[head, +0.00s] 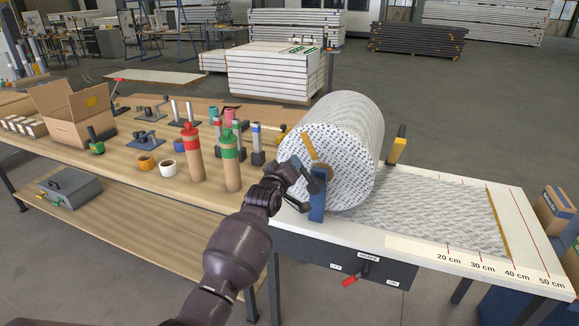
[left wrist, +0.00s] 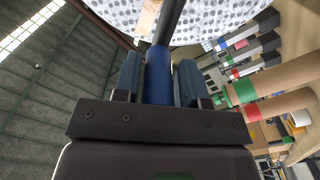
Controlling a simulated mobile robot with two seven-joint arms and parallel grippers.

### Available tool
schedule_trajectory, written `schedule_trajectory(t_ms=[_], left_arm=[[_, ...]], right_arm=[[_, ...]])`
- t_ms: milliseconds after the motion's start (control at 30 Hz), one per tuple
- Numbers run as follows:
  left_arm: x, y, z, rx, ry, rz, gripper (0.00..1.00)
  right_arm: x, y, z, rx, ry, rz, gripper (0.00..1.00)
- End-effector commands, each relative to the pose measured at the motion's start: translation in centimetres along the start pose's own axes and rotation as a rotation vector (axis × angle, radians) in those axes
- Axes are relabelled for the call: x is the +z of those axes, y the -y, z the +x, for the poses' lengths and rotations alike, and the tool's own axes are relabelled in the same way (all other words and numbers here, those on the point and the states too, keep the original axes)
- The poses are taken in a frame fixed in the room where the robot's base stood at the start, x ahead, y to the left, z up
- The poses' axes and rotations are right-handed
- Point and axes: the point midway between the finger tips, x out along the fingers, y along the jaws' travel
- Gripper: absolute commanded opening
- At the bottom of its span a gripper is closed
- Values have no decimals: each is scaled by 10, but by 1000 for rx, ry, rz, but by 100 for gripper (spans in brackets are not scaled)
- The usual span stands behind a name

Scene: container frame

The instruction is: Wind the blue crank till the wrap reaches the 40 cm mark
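The blue crank handle (head: 317,196) sits on the left end of a large roll of patterned wrap (head: 335,130). My left gripper (head: 310,182) is at the crank. In the left wrist view its two fingers lie on either side of the blue handle (left wrist: 158,75), closed around it. The unrolled wrap (head: 430,215) lies flat across the white table, and its orange leading edge (head: 497,222) is at or very close to the 40 cm line (head: 512,263). The exact gap is too small to tell. My right gripper is not in view.
A brake lever with a red grip (head: 350,281) is on the dark panel below the table edge. Red and green banded tubes (head: 192,155) stand on the wooden bench to the left. Cardboard boxes (head: 556,207) are at right.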

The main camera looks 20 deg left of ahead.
Motion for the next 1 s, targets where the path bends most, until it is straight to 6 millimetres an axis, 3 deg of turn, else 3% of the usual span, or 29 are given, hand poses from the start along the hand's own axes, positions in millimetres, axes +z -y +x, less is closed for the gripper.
schedule_trajectory(t_ms=[100, 467, 667, 1000], left_arm=[[0, 0, 0, 0, 1, 0, 53], [1, -1, -4, 1, 1, -1, 53], [1, 0, -26, 1, 1, -2, 53], [1, 1, -79, 0, 0, -2, 53]], right_arm=[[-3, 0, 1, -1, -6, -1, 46], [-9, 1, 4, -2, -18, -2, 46], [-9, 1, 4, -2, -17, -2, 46], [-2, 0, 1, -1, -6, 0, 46]])
